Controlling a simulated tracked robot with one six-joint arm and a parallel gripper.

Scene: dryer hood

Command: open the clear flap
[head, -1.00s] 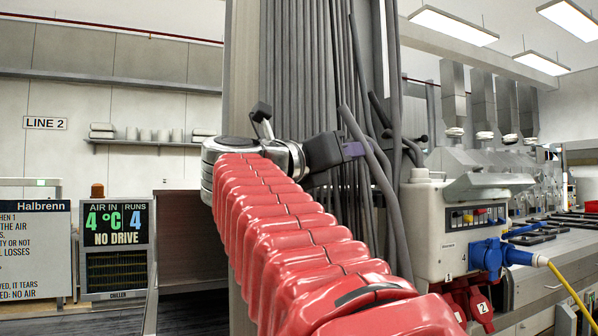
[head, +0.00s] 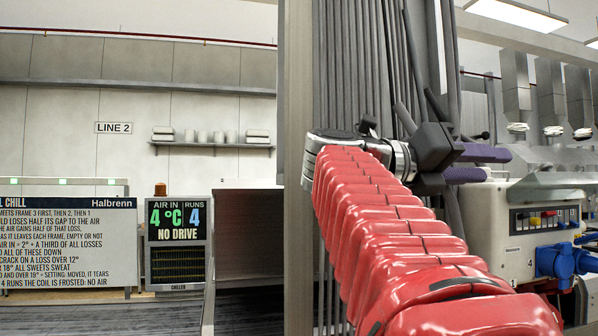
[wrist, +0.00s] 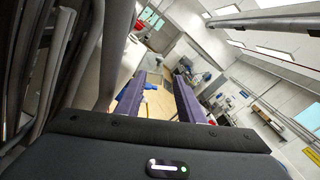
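I cannot make out the clear flap in either view. My gripper (head: 497,164) is at the end of my red arm, right of centre in the head view, pointing right. Its two purple fingers are apart with nothing visible between them. In the wrist view my gripper (wrist: 160,76) also shows both fingers spread, with only distant room between the tips.
Grey hanging pipes (head: 350,80) stand close behind the arm. A pale control box (head: 510,222) with a blue plug (head: 560,260) is at right. A chiller panel (head: 178,242) reading "NO DRIVE" and a sign board (head: 66,238) are at left. A shelf (head: 215,145) hangs on the back wall.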

